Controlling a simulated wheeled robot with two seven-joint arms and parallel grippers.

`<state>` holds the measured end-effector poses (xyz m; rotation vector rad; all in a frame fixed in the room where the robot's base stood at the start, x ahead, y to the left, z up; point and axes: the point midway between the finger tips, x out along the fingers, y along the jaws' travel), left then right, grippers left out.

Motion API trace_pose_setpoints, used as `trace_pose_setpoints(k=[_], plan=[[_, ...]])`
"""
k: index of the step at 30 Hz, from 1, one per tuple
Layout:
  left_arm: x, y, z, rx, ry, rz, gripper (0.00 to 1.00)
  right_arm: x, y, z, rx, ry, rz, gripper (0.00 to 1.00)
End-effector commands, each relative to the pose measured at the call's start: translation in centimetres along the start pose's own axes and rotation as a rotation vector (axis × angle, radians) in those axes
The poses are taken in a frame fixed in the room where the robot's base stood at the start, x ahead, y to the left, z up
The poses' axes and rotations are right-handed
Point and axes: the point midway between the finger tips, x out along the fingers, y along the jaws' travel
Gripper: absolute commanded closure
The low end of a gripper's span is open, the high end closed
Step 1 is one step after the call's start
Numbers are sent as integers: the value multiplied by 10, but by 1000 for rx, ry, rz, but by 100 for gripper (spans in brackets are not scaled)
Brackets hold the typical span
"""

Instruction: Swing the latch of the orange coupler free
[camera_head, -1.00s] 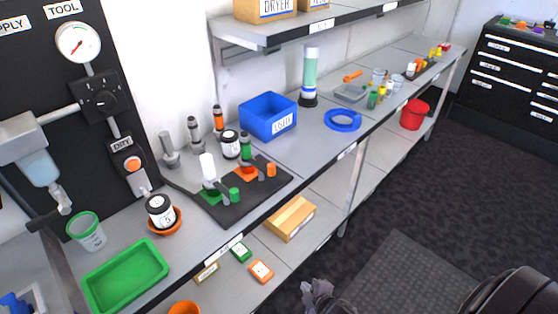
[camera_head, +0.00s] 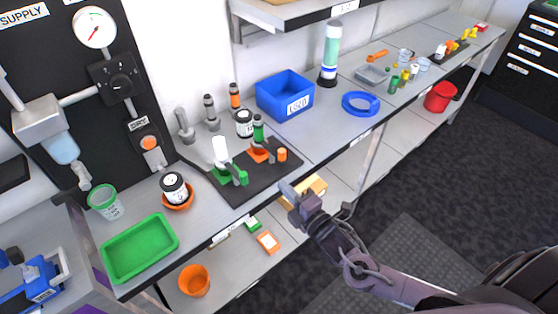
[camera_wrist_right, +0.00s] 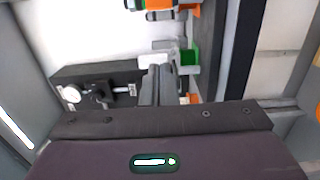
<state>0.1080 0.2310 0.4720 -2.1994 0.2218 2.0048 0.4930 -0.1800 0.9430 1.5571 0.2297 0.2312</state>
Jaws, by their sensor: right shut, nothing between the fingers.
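The orange coupler (camera_head: 261,155) stands on the black mat, with a dark, green-banded bottle (camera_head: 258,130) upright in it. A short orange cylinder (camera_head: 282,155) is at its right; the latch is too small to make out. The green coupler (camera_head: 224,173) with a white bottle (camera_head: 220,149) is to its left. My right gripper (camera_head: 286,188) is shut and empty, in front of the mat's front right edge and apart from the orange coupler. Its closed fingers (camera_wrist_right: 158,84) show in the right wrist view, with green and orange parts beyond. My left gripper is not in view.
The black mat (camera_head: 240,194) lies on the grey bench. A blue bin (camera_head: 286,95) stands behind it to the right, and a jar in an orange bowl (camera_head: 177,200) to its left. A green tray (camera_head: 140,248) is at the front left. A shelf overhangs the back.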

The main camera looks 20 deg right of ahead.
Motion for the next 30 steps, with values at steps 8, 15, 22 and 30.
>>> trace_pose_setpoints(k=[8,15,22,30], plan=[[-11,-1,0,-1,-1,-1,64,36,4,1,1,-3,4,100],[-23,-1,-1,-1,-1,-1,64,89,4,0,2,-2,3,100],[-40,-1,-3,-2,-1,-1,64,91,3,24,-1,-1,-4,100],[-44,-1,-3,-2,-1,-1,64,86,0,38,1,0,-1,100]])
